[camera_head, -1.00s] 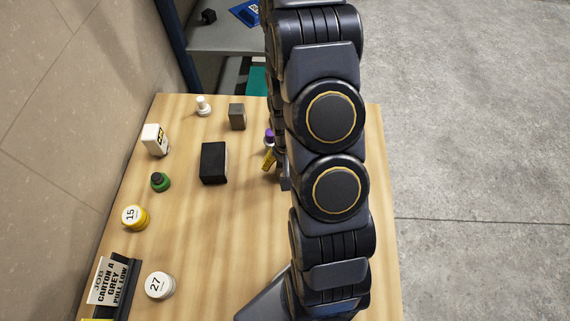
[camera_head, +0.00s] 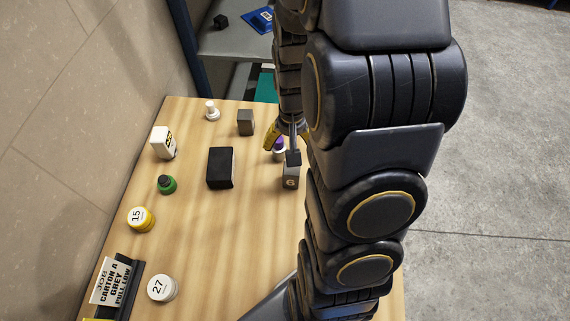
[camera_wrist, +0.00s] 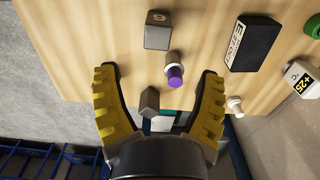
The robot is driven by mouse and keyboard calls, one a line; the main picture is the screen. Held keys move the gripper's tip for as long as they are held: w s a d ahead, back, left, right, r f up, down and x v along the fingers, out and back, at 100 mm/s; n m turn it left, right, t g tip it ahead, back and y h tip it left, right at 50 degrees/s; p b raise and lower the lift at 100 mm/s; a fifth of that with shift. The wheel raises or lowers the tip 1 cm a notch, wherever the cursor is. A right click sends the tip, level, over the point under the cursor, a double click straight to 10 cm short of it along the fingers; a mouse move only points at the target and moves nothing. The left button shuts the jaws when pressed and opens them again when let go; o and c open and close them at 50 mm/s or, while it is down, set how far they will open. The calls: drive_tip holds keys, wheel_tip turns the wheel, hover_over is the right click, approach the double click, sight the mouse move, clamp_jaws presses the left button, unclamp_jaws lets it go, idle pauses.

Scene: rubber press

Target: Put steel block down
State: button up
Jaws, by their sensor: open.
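A grey, steel-looking block (camera_head: 291,178) with a mark like a 6 stands on the wooden table just left of my arm. It also shows near the top of the wrist view (camera_wrist: 157,32). My gripper (camera_head: 282,147) is open, with its yellow-padded fingers spread wide. In the wrist view, nothing is held between the fingertips (camera_wrist: 161,70), and the marked block lies beyond them, apart from both. In the head view, the dark fingertip overlaps the block's top edge; contact there cannot be told. My arm hides the table to the right.
A purple-capped piece (camera_wrist: 174,75) stands close by, between the finger lines. Another grey block (camera_wrist: 149,103) is near the table edge. A grey block (camera_head: 246,122), black block (camera_head: 220,168) and white pawn-like piece (camera_head: 211,111) stand left. The table's middle front is clear.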

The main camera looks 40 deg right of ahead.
drive_tip(key=s+a+r+n+g, duration=0.1)
drive_tip(key=s+a+r+n, duration=0.7)
drive_tip(key=s+a+r, duration=0.5)
wheel_tip(320, 180, up, 2)
drive_tip(key=shift+s+a+r+n+g, duration=0.3)
drive_tip(key=shift+s+a+n, duration=0.1)
drive_tip(key=shift+a, duration=0.5)
